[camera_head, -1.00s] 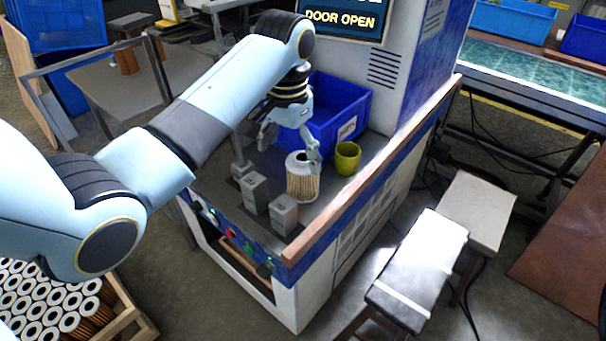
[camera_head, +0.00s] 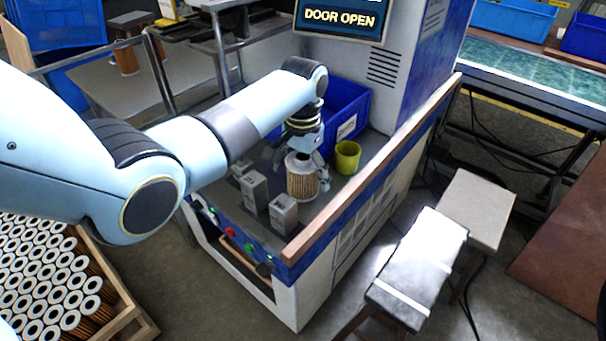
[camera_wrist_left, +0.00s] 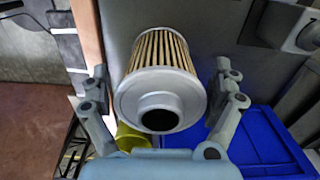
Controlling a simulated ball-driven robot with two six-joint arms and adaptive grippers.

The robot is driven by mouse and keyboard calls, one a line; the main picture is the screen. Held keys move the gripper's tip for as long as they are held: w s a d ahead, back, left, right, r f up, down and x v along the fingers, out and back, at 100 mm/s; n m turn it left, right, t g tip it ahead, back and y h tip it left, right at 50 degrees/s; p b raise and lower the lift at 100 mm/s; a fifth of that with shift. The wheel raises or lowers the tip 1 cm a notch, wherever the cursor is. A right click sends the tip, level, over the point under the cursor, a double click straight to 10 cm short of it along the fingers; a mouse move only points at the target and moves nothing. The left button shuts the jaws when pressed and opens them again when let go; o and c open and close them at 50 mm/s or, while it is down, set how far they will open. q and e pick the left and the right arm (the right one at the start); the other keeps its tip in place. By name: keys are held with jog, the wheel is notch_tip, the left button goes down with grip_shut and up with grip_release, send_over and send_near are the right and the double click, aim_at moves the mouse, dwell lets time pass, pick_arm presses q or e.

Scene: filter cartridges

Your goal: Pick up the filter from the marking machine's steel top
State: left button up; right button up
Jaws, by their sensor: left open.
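The filter (camera_head: 302,182), a pleated tan cylinder with grey end caps, stands upright on the marking machine's steel top (camera_head: 341,186). In the left wrist view the filter (camera_wrist_left: 160,75) shows its grey cap and dark central hole toward the camera. My left gripper (camera_head: 303,168) is open around its upper part. In the left wrist view one finger of the gripper (camera_wrist_left: 161,82) is on each side of the filter, with a gap visible on both sides. The filter's lower end is hidden there. My right gripper is in neither view.
A yellow-green cup (camera_head: 347,158) stands just right of the filter. A blue bin (camera_head: 345,112) is behind it. Two grey blocks (camera_head: 284,214) (camera_head: 253,190) stand at the front left. A wooden rail (camera_head: 345,210) edges the top's right side.

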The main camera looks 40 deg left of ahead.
pick_arm(q)
jog(key=shift+f, duration=0.1)
jog(key=shift+c, duration=0.3)
jog(key=c, duration=1.1)
